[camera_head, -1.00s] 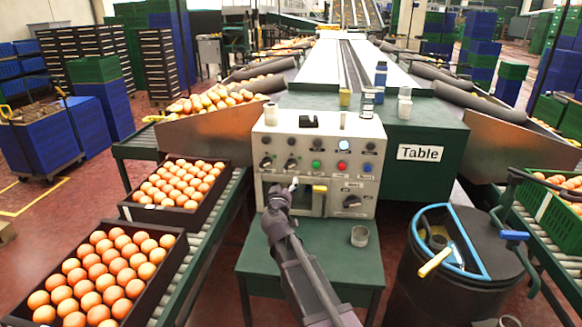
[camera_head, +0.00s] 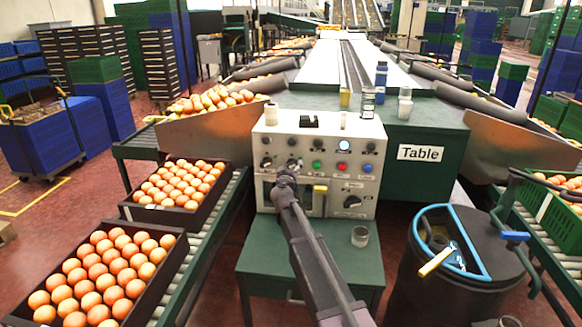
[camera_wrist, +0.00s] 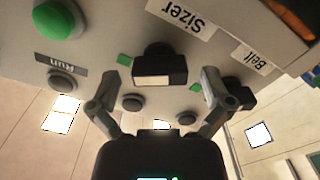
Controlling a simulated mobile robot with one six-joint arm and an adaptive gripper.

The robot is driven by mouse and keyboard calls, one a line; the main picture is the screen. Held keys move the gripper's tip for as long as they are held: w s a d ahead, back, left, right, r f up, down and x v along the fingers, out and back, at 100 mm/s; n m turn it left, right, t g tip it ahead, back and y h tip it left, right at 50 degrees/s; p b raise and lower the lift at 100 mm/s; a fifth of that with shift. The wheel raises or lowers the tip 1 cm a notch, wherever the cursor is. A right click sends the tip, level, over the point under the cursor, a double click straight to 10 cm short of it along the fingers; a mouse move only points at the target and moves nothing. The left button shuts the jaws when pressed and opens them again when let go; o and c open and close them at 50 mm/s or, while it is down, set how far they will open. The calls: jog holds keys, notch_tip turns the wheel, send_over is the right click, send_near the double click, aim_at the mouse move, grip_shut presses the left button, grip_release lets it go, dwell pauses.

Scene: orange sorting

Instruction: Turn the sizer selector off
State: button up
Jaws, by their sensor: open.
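The sizer selector (camera_wrist: 160,66) is a black knob with a pale bar on its face, by a white "Sizer" label (camera_wrist: 182,18) in the wrist view. My gripper (camera_wrist: 160,78) is open, one finger on each side of the knob; I cannot tell whether either touches it. In the head view my gripper (camera_head: 287,172) is at the front of the pale control box (camera_head: 330,140), left of the green button (camera_head: 316,165), and covers part of the panel.
The belt knob (camera_wrist: 240,93) is close to the right finger. The green Run button (camera_wrist: 58,18) is left of the selector. Orange crates (camera_head: 150,215) are at left and a dark bin (camera_head: 455,270) at right.

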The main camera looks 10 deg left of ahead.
jog(key=shift+w, duration=0.55)
jog(key=c, duration=1.1)
jog(key=shift+n, duration=0.5)
jog(key=n, duration=1.1)
